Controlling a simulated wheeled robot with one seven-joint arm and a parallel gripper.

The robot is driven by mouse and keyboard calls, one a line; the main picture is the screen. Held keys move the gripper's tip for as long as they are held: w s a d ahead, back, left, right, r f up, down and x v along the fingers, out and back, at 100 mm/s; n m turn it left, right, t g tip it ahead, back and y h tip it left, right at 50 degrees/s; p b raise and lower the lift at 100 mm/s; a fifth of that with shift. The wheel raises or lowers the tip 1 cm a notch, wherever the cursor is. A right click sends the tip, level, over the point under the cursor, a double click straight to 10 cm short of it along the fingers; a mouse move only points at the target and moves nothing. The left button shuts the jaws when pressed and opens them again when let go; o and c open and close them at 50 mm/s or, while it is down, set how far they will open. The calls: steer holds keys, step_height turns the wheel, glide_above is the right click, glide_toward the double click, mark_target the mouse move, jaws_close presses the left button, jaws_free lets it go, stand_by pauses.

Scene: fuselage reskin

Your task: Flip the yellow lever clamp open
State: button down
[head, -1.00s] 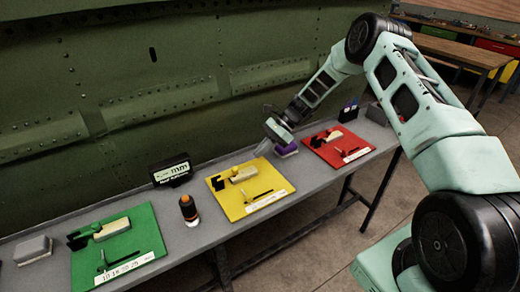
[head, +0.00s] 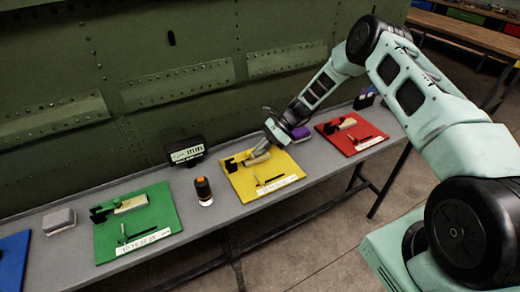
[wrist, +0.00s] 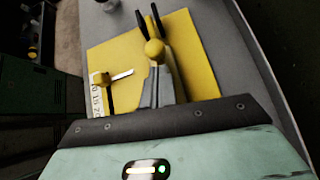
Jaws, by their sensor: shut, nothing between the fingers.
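The yellow board (head: 240,186) lies on the bench and also fills much of the wrist view (wrist: 112,52). A round yellow knob (wrist: 154,50) shows just ahead of my fingertips, with two dark prongs (wrist: 148,22) beyond it. It appears to belong to the clamp; whether it touches my fingers I cannot tell. A second small yellow knob (wrist: 100,78) on a dark post has a pale bar beside it, near the label strip (wrist: 96,100). My gripper (wrist: 156,70) is shut and empty, low over the board. In the head view it (head: 270,146) partly hides a pale block (head: 256,158).
A red board (head: 335,136) lies to the right, a green board (head: 160,200) to the left. A dark display box (head: 186,154) and an orange-black bottle (head: 203,190) stand between green and yellow. A purple block (head: 299,133) sits behind my gripper. The green panelled wall rises behind.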

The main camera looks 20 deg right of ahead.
steer(key=shift+r+h, duration=0.3)
